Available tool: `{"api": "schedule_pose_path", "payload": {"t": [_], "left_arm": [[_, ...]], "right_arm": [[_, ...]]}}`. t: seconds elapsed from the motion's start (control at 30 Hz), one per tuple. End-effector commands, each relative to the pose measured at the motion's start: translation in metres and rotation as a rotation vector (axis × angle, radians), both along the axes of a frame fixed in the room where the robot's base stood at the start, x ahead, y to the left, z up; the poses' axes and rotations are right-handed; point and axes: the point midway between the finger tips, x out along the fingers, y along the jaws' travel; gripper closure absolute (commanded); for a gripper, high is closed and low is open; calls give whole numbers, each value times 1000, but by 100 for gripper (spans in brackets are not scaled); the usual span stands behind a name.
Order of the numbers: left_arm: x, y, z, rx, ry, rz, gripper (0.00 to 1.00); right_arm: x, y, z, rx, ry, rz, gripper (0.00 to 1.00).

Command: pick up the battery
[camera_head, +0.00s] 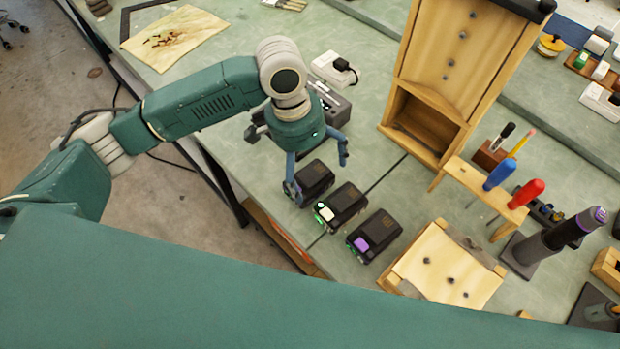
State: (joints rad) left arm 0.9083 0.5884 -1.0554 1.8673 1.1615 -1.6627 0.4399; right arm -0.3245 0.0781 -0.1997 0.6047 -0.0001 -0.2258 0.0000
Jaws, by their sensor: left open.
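Three black battery packs stand in a slanting row on the green bench (385,185). The left one (316,174) is partly hidden by my gripper. The middle one (346,203) has a pale tab, and the right one (376,234) has a purple tab. Small green spots show at their near ends. My left gripper (318,176) points down with its fingers spread, over the left pack. One finger overlaps that pack's left end in the picture; I cannot tell whether it touches. My right gripper is not in view.
A tall wooden chute (460,60) stands behind the packs. To the right are a rack with blue (499,174) and red (525,193) screwdrivers, a wooden board with holes (447,266) and a power driver (560,240). A white plug box (333,70) is behind my gripper.

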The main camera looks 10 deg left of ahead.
Motion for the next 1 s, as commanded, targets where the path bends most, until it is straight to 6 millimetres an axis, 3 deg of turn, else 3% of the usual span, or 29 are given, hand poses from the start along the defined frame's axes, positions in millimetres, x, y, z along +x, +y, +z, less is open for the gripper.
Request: {"api": "schedule_pose_path", "payload": {"t": [0.27, 0.57, 0.87, 1.0], "left_arm": [[-5, -6, -37, 1, 3, -1, 0], [-5, -7, -42, -1, 0, -1, 2], [-5, -7, -42, 0, 0, -1, 62], [-4, -7, -41, -1, -2, -2, 63]], "right_arm": [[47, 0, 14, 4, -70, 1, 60], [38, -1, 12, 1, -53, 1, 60], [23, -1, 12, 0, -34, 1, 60], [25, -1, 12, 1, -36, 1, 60]]}}
